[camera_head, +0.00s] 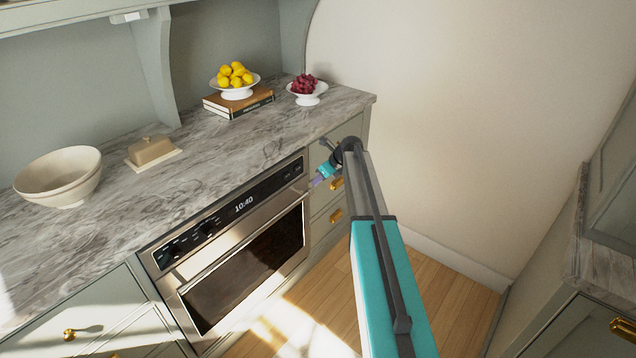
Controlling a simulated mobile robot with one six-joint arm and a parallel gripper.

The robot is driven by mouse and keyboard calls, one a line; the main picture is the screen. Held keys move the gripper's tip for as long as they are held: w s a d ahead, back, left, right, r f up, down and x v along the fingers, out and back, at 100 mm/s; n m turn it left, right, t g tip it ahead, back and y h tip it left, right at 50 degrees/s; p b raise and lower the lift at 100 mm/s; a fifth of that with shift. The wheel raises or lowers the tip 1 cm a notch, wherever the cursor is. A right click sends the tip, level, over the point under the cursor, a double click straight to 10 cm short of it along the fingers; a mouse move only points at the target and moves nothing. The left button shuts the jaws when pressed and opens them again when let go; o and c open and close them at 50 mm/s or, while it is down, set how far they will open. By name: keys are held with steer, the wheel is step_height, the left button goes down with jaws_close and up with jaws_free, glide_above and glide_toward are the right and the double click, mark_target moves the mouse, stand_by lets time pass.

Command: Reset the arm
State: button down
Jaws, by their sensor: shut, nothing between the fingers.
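My arm (385,270) reaches forward from the bottom of the view, to the right of the oven. It is teal and grey, and its far end bends to the left. My gripper (316,183) is at that end, small in the picture, in front of the drawers beside the oven. It is shut and holds nothing. It appears lower than the countertop, close to a brass drawer handle (336,184); I cannot tell whether it touches the drawer front.
A marble counter (215,150) runs along the left, above an oven (245,250). Another counter (585,250) stands right. The wooden floor (455,295) between is clear.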

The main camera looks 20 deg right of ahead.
steer(key=shift+a, duration=0.1)
steer(key=s+a+f+n+g+y, duration=0.1)
steer(key=s+a+f, duration=0.3)
steer(key=a+f, duration=0.35)
steer(key=s+a+f+g, duration=0.2)
steer(key=s+a+f, duration=0.2)
steer(key=a+f, duration=0.4)
steer(key=s+a+f+n+g, duration=0.2)
steer(key=s+a+f, duration=0.2)
steer(key=s+f, duration=0.4)
steer(key=s+a+f+n+g, duration=0.1)
steer(key=s+a+f+n, duration=0.25)
steer(key=s+f, duration=0.45)
steer(key=s+a+f+n+g+h, duration=0.1)
steer(key=s+n, duration=0.1)
steer(key=s, duration=0.6)
steer(key=s+a+f+n+g, duration=0.1)
steer(key=s+n, duration=0.2)
steer(key=s, duration=0.4)
steer(key=s+a+f+n+g+h, duration=0.1)
steer(key=s+a+f+n+g, duration=0.1)
steer(key=s, duration=0.6)
steer(key=s+d+r+n+g+h, duration=0.1)
steer(key=s+d+n, duration=0.1)
steer(key=s+n, duration=0.5)
steer(key=s+d+r+n+g+h, duration=0.1)
steer(key=s+r+n, duration=0.1)
steer(key=s+n, duration=0.6)
steer(key=shift+d+n, duration=0.4)
steer(key=shift+n, duration=0.65)
